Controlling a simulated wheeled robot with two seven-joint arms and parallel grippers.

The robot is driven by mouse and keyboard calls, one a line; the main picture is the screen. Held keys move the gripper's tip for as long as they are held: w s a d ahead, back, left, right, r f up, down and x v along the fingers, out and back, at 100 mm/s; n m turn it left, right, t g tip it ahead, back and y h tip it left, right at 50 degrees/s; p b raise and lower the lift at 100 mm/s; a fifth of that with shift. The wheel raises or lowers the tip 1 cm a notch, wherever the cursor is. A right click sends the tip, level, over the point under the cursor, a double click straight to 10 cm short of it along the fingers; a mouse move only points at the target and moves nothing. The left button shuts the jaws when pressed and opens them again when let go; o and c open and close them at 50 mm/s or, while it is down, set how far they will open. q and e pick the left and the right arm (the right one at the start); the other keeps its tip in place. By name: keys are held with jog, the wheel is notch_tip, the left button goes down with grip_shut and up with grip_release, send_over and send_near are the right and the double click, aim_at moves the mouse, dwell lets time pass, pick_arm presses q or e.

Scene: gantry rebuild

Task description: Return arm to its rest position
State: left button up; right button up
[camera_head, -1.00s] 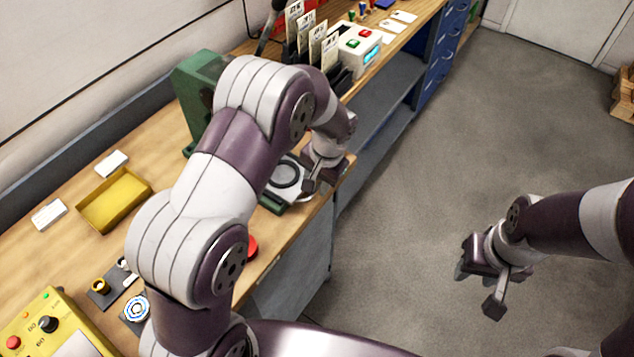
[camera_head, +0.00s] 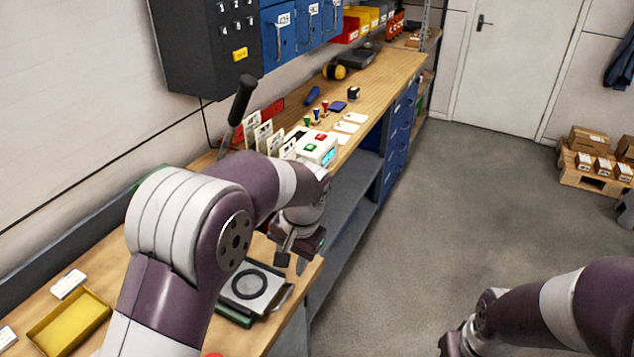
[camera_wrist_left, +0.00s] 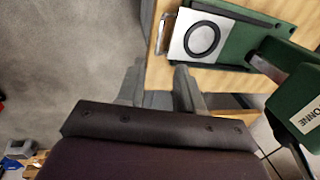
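My left arm reaches in over the workbench (camera_head: 395,75). My left gripper (camera_head: 293,252) hangs at the bench's front edge, just beyond a green-based device with a grey plate and a black ring (camera_head: 247,284). In the left wrist view, the fingers of the left gripper (camera_wrist_left: 158,88) stand apart with nothing held between them. The ringed plate (camera_wrist_left: 203,38) lies ahead of them to the right, apart from the fingers. My right gripper (camera_head: 455,343) shows only in part at the bottom edge, over the floor; its fingertips are cut off.
A yellow tray (camera_head: 68,325) lies at the left of the bench. A white box with red and green buttons (camera_head: 313,146) and upright cards (camera_head: 262,137) stand beyond my left arm. The floor (camera_head: 440,210) to the right is clear up to boxes on a pallet (camera_head: 590,178).

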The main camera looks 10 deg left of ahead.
pick_arm(q)
jog(key=s+a+f+n+h, duration=0.1)
jog(key=s+a, duration=0.1)
jog(key=s, duration=0.6)
jog(key=s+a+f+n+h, duration=0.1)
jog(key=s+a+f+n, duration=0.1)
jog(key=s, duration=0.7)
jog(key=shift+a+f+n+t, duration=0.15)
jog(key=shift+a+n+t, duration=0.15)
jog(key=shift+a, duration=0.55)
jog(key=shift+s, duration=0.2)
